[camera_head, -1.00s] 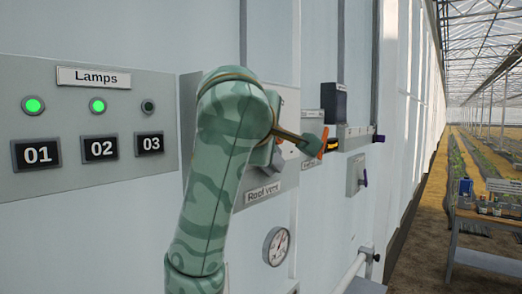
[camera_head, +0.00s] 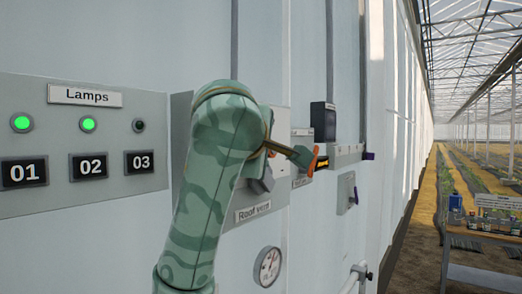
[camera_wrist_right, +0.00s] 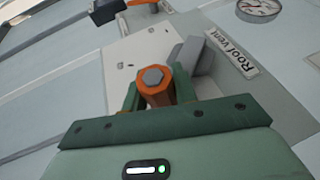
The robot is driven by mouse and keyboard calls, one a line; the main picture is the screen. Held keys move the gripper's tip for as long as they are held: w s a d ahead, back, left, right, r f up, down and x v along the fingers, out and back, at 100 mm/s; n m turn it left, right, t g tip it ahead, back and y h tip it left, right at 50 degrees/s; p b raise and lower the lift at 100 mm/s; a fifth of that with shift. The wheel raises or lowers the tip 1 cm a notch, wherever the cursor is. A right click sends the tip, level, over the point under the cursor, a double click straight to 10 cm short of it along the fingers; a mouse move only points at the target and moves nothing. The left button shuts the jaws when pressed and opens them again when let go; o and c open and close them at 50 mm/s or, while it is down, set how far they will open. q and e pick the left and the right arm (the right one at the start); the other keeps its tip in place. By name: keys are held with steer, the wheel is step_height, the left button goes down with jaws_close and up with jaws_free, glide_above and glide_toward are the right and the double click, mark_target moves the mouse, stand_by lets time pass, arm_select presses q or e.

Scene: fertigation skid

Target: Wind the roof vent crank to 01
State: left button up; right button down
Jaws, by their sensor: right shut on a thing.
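In the right wrist view, the roof vent crank shows an orange many-sided grip (camera_wrist_right: 155,88) with a grey bolt at its end. A grey block (camera_wrist_right: 192,57), which may be its arm, lies beside it. The green fingers of my right gripper (camera_wrist_right: 156,98) are on both sides of the grip, shut on it. The "Roof vent" label (camera_wrist_right: 232,50) is next to it, and also shows in the head view (camera_head: 253,212). In the head view my patterned right arm covers most of the crank and gripper. No 01 marking for the crank is readable. My left gripper is out of view.
A Lamps panel (camera_head: 60,185) is at left; lamps 01 and 02 glow green, 03 is dark. A round gauge (camera_head: 268,266) is below the roof vent panel. A dark box (camera_head: 323,120) is farther along the wall. A bench (camera_head: 475,243) stands at right beside the open aisle.

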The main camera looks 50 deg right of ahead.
steer(key=shift+d+f, duration=0.1)
steer(key=shift+f, duration=0.1)
stand_by(0.3)
steer(key=c, duration=1.3)
jaws_free()
steer(key=shift+c, duration=0.2)
steer(key=shift+o, duration=1)
steer(key=shift+d, duration=0.25)
steer(key=b+v, duration=0.2)
steer(key=v, duration=1.3)
steer(key=shift+s+a+b, duration=0.15)
steer(key=shift+a+b, duration=0.2)
steer(key=shift+r, duration=0.15)
